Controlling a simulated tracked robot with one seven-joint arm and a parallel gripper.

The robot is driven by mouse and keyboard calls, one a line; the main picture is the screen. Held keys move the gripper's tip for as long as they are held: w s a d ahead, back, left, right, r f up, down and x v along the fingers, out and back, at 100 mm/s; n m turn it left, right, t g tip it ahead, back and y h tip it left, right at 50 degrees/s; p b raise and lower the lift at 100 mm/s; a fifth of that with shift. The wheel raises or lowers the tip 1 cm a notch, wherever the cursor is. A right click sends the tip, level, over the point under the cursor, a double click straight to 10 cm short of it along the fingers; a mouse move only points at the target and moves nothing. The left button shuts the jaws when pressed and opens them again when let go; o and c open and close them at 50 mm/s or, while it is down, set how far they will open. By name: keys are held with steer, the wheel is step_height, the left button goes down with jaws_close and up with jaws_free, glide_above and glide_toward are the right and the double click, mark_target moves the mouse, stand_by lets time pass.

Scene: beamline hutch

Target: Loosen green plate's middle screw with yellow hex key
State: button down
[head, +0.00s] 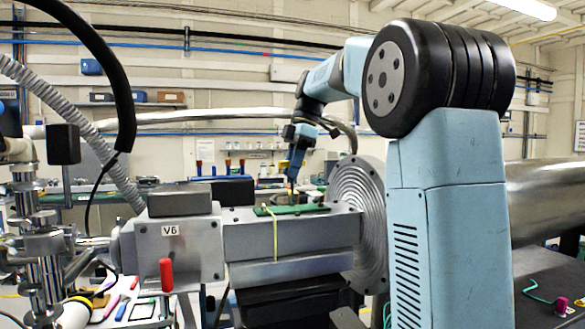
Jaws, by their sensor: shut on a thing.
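The green plate (302,209) lies flat on top of the grey beamline block, left of the big ribbed flange. My gripper (291,177) points down above the plate, shut on a thin tool with a small orange-yellow part (291,188), which looks like the yellow hex key. The tool's lower end is close over the plate; I cannot tell whether it sits in a screw. The plate's middle screw is too small to make out.
The V6 housing (180,248) with a red handle (166,275) stands left of the block. The ribbed flange (360,215) rises close right of the plate. A black cable and grey hose hang at left. Tools lie on a white surface (143,309) at lower left.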

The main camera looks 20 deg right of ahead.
steer(key=n+g, duration=0.1)
steer(key=n, duration=0.3)
steer(key=shift+r, duration=0.15)
stand_by(0.5)
steer(key=shift+r, duration=1.9)
